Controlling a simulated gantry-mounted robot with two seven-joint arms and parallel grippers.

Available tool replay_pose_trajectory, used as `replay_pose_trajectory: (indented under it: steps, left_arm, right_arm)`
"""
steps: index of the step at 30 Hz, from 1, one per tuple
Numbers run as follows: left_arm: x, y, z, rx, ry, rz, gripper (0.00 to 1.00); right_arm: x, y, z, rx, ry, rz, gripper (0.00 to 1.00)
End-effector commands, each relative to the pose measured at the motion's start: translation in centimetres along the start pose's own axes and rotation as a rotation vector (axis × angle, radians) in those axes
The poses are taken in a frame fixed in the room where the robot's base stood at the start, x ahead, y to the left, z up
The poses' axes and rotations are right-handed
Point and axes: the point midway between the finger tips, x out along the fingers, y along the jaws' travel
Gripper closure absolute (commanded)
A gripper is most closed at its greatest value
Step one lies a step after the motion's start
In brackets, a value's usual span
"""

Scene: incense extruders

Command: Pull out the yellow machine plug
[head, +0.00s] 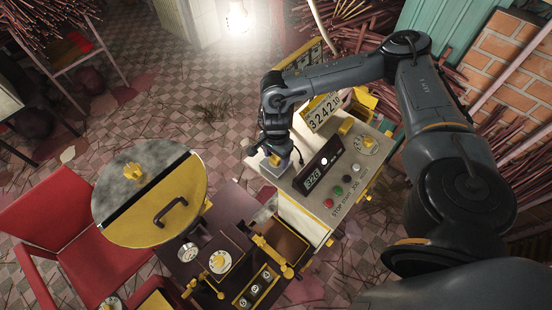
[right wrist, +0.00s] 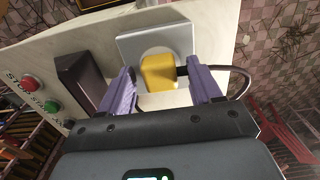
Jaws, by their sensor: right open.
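The yellow plug (right wrist: 158,73) sits against a round white socket in a grey square plate (right wrist: 128,45) on the machine's pale panel. A dark cable runs from the plug to the right in the right wrist view. My right gripper (right wrist: 157,88) is open, with its purple fingers on either side of the plug and gaps visible. In the head view my right gripper (head: 278,158) is over the panel's left corner, and the plug is partly hidden by it. My left gripper is not in view.
The panel carries a dark display (head: 318,172), red and green buttons and a dial. A second yellow-and-dark machine with a round lid (head: 150,225) stands to the left. A red chair (head: 55,235) is at far left. Patterned floor is open behind.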

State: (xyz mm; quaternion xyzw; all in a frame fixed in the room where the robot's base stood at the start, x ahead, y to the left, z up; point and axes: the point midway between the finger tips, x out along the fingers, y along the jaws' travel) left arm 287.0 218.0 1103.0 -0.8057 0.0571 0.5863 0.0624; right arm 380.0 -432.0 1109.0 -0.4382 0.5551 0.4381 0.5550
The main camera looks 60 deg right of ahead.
Motion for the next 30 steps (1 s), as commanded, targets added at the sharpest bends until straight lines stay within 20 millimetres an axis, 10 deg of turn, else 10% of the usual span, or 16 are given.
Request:
replay_pose_trajectory:
  steps: [10,22,30]
  left_arm:
    - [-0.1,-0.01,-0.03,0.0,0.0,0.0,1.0]
    - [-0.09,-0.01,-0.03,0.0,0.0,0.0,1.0]
    - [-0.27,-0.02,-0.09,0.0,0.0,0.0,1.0]
  right_arm:
    - [-0.01,-0.01,-0.01,0.0,0.0,0.0,0.36]
    - [0.03,-0.01,-0.01,0.0,0.0,0.0,0.97]
    - [-0.16,0.0,-0.02,0.001,0.0,0.0,1.0]
